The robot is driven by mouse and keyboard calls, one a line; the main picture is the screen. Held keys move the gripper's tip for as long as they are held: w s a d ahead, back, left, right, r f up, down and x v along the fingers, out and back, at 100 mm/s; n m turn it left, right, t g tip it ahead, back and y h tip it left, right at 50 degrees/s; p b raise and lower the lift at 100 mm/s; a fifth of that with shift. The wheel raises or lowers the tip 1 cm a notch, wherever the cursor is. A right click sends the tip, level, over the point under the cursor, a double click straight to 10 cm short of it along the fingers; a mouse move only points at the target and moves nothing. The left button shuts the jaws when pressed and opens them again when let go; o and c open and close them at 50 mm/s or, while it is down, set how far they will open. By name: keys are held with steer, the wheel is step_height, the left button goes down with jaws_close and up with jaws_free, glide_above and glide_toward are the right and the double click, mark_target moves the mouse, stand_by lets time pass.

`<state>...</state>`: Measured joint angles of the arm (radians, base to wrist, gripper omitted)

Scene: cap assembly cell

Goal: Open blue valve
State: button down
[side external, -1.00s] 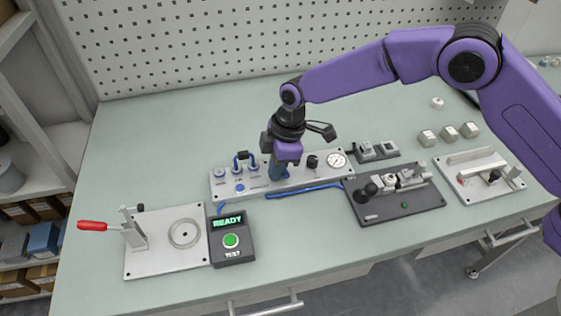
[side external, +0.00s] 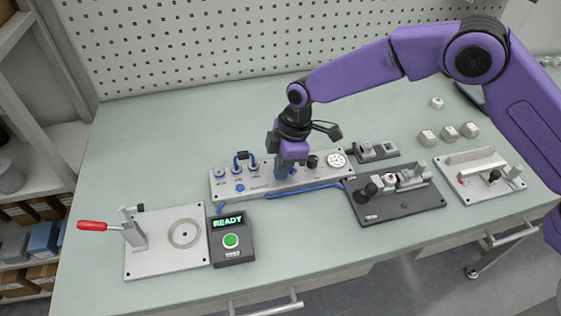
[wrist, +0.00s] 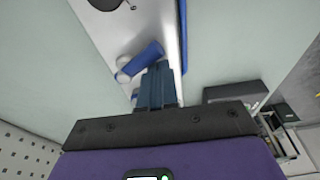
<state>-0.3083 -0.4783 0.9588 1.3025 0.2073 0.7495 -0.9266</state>
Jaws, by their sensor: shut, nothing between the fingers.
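The blue valve handle (wrist: 142,60) shows in the wrist view as a blue bar lying at a slant on the pale panel (wrist: 163,25), with light round parts at its left. In the side view my gripper hides it. My gripper (side external: 281,176) is over the middle of the panel, pointing down. Its dark blue fingers (wrist: 158,75) are together and empty. In the wrist view their tips are right beside the handle. I cannot tell whether they touch it.
A gauge (side external: 337,160) and a black knob (side external: 312,161) sit right of my gripper on the panel. Hose fittings (side external: 238,168) stand at its left. A test box (side external: 231,240) reading READY and a dark fixture (side external: 410,202) stand in front.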

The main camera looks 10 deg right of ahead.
steer(key=shift+d, duration=0.1)
steer(key=shift+d, duration=0.5)
steer(key=shift+w+d, duration=0.2)
steer(key=shift+d, duration=0.25)
stand_by(0.4)
